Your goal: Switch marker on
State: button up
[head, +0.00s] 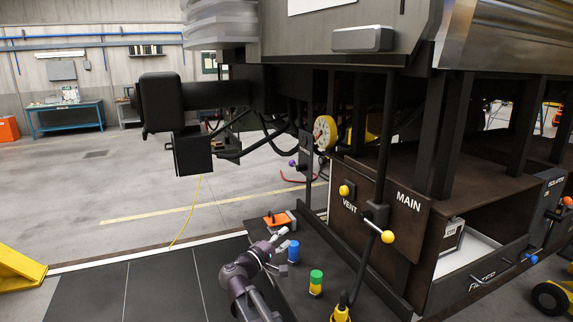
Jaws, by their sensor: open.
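No part in the head view carries a readable "marker" label, so I cannot tell which one is the marker or whether it is on. My gripper (279,250) is at the lower middle, open, with its fingers apart and pointing right. A small blue cylinder (293,251) stands just beyond the fingertips; I cannot tell whether they touch it. A green and yellow cylinder (316,283) stands upright to the right on the dark surface. An orange part with a grey block (278,220) lies behind the gripper. A grey box (363,39) is fixed high on the railcar side.
A brown panel labelled VENT and MAIN (408,202) has yellow-knobbed levers (387,237). A round yellow dial (325,132) is behind it. An open compartment marked FILTER (482,276) is at right. The railcar overhangs above. The floor at left is mostly clear, with a yellow ramp (20,266).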

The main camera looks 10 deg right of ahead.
aim_at(295, 165)
jog(key=i, duration=1.4)
jog(key=z, duration=0.05)
